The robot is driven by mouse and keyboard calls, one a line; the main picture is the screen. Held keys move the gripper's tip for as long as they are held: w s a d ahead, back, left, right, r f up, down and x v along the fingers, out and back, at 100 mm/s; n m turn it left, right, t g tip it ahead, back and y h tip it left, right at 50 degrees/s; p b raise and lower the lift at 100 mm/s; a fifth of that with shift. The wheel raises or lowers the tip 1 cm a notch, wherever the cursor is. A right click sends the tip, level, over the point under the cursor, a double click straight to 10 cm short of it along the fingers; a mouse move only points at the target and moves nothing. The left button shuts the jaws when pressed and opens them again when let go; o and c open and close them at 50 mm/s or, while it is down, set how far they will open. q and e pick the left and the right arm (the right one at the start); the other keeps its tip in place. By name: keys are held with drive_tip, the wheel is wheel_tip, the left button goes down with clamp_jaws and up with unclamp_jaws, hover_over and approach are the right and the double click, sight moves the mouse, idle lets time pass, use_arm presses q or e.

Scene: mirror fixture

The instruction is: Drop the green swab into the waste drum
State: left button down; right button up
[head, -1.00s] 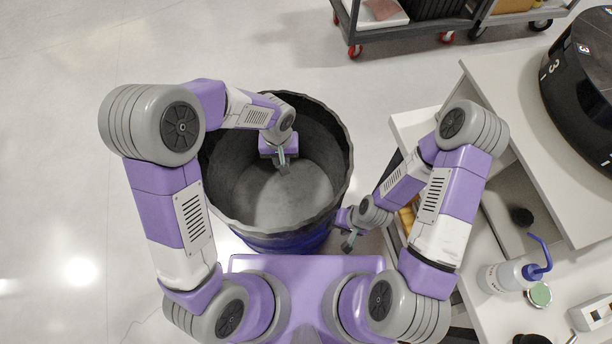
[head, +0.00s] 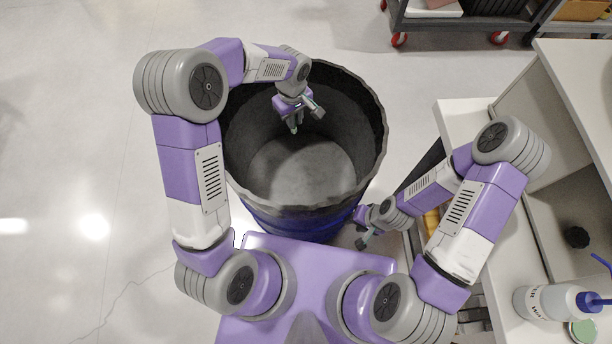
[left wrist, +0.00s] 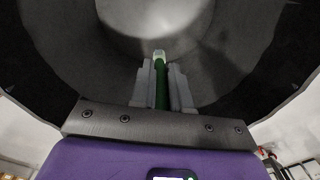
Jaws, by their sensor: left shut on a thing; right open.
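The green swab (left wrist: 161,86) is a thin green stick with a pale tip, held upright between the fingers in the left wrist view. My left gripper (head: 295,122) is shut on it, over the open mouth of the waste drum (head: 355,120). The drum is large, with a dark grey inside and a blue outer side. Its grey inner wall and pale floor also fill much of the left wrist view (left wrist: 225,60), beyond the swab tip. My right gripper (head: 362,240) is open and empty, low beside the drum's right front.
A white bench (head: 470,115) stands at the right, with a white bottle with a blue cap (head: 550,302) and a round green lid (head: 582,331). A dark cart (head: 455,22) with red wheels is at the top right. The floor (head: 80,120) at the left is clear.

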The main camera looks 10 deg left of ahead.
use_arm(q)
wheel_tip(320, 180, down, 2)
drive_tip(key=shift+f+b, duration=0.15)
drive_tip(key=shift+b, duration=0.4)
drive_tip(key=c, duration=1)
unclamp_jaws()
drive_tip(key=shift+r+p, duration=1.1)
drive_tip(key=shift+r, duration=2.75)
